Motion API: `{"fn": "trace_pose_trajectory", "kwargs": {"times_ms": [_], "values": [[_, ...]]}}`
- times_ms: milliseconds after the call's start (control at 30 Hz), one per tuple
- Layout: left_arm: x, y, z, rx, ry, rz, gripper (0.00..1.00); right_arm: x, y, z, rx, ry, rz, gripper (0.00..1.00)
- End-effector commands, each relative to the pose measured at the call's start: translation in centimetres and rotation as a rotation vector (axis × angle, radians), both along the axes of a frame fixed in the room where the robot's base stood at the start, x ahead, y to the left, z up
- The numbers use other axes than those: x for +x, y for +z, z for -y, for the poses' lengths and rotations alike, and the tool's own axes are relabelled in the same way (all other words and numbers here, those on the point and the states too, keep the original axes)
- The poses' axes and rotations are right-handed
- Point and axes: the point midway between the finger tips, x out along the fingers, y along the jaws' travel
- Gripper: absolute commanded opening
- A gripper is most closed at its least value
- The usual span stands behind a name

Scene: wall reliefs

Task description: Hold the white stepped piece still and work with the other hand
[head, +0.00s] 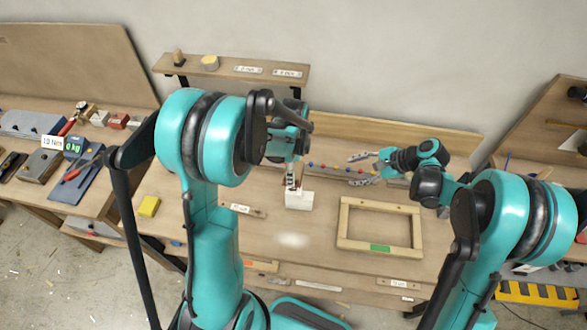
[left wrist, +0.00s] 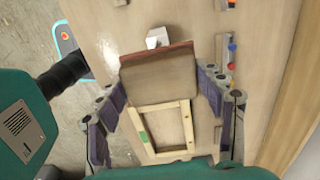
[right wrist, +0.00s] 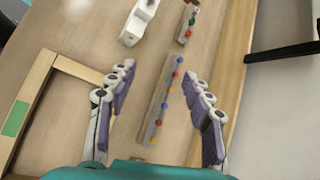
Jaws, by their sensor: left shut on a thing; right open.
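The white stepped piece (head: 299,199) stands on the bench in the middle of the head view. It shows at the top of the right wrist view (right wrist: 138,22) and partly behind a brown block in the left wrist view (left wrist: 157,38). My left gripper (head: 291,180) is just above and behind the white piece. In the left wrist view its fingers are closed on the sides of the brown block (left wrist: 158,70), which has a reddish edge. My right gripper (head: 364,168) is open and empty, its fingers apart over a strip with coloured knobs (right wrist: 166,98).
A wooden frame (head: 345,228) with a green patch lies to the right of the white piece. A yellow block (head: 149,206) is at the left. A shelf (head: 225,68) hangs on the wall behind. The bench in front of the white piece is mostly clear.

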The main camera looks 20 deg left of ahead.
Motion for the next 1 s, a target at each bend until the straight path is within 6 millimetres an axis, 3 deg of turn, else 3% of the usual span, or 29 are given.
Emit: {"fn": "trace_pose_trajectory", "kwargs": {"times_ms": [167,300,500,833,1000], "values": [[0.0,0.0,0.0,0.000,0.000,0.000,0.37,0.3,-5.3,-2.9,0.092,-0.032,-0.166,0.51],[0.0,0.0,0.0,0.000,0.000,0.000,0.37,-0.5,-9.4,-4.8,0.154,-0.048,-0.300,0.51],[0.0,0.0,0.0,0.000,0.000,0.000,0.37,-2.2,-13.9,-6.4,0.211,-0.057,-0.449,0.51],[0.0,0.0,0.0,0.000,0.000,0.000,0.37,-3.6,-16.5,-7.6,0.234,-0.057,-0.530,0.51],[0.0,0.0,0.0,0.000,0.000,0.000,0.37,-4.2,-17.4,-9.3,0.234,-0.055,-0.528,0.51]]}}
